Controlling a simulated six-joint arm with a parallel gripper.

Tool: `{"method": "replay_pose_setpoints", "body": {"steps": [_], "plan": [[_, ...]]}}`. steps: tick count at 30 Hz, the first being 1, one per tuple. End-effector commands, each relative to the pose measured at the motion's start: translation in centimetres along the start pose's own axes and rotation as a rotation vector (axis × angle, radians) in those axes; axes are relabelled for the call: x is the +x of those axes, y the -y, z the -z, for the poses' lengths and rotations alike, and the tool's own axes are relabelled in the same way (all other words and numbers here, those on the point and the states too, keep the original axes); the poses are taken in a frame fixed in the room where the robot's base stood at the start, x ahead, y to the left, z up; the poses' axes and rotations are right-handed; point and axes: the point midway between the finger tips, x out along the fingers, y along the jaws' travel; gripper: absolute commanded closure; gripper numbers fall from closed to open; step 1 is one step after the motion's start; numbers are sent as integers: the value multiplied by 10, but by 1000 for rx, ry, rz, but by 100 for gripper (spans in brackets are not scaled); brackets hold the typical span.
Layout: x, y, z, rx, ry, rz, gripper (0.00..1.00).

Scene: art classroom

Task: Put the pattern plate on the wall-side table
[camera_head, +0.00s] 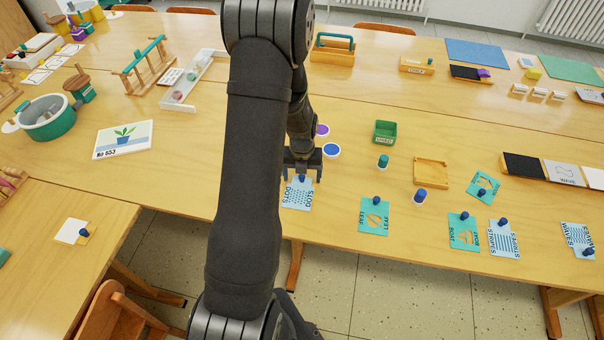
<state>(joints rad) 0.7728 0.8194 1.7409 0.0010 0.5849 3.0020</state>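A light blue plate marked DOTS (298,197) lies flat near the front edge of the near table, with a dark blue knob on it. My gripper (302,176) is directly above its back part, fingers apart on either side of the knob; I cannot tell whether they touch it. Other knobbed plates lie to the right: teal LEAF (373,222), a teal plate (461,236), light blue STRIPES (502,243), light blue WAVES (577,242) and another teal plate (481,190). A far table (380,90) runs along the radiator side.
A green box (385,132), wooden tray (431,172), blue-topped cylinder (420,196) and teal cylinder (383,162) stand right of my gripper. The far table holds a wooden caddy (332,54), a wooden box (415,66) and a blue mat (476,54). Bare wood lies between caddy and box.

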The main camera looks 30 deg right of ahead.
Motion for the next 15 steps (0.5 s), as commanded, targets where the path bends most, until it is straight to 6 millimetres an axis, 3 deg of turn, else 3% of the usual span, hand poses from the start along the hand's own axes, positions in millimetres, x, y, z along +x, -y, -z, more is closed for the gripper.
{"method": "replay_pose_setpoints", "body": {"steps": [8, 15], "plan": [[-2, 0, 0, 0, 1, 0, 20], [-33, 0, -1, 0, 4, 1, 20]]}}
